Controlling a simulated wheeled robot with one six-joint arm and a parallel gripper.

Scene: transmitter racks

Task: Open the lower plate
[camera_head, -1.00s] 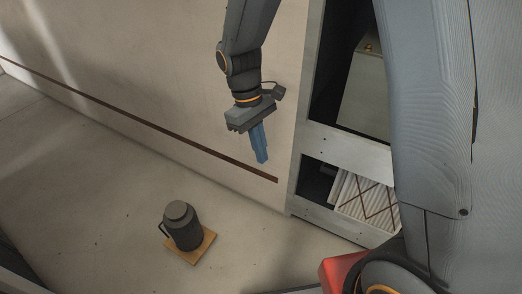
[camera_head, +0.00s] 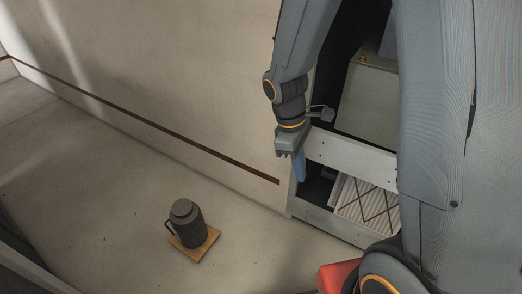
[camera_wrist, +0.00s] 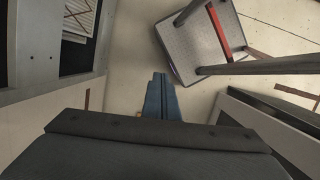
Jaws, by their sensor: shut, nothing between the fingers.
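The rack (camera_head: 352,160) stands right of the cream wall panel, with an upper and a lower opening. A pale crossbar separates the openings, and a pale strip (camera_head: 330,222) runs below the lower one. I cannot tell which piece is the lower plate. A white ribbed block (camera_head: 367,200) with brown crossed lines shows in the lower opening, and again at the upper left of the wrist view (camera_wrist: 82,16). My gripper (camera_head: 299,180), with blue fingers, is shut and empty, pointing down before the rack's left edge. Its fingers also show in the wrist view (camera_wrist: 160,80); contact with the rack is unclear.
A dark jug (camera_head: 186,224) stands on a small wooden board (camera_head: 205,246) on the floor to the left. A grey box (camera_head: 368,98) sits in the upper opening. The wrist view shows a grey platform with bars (camera_wrist: 190,50). Floor left of the jug is clear.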

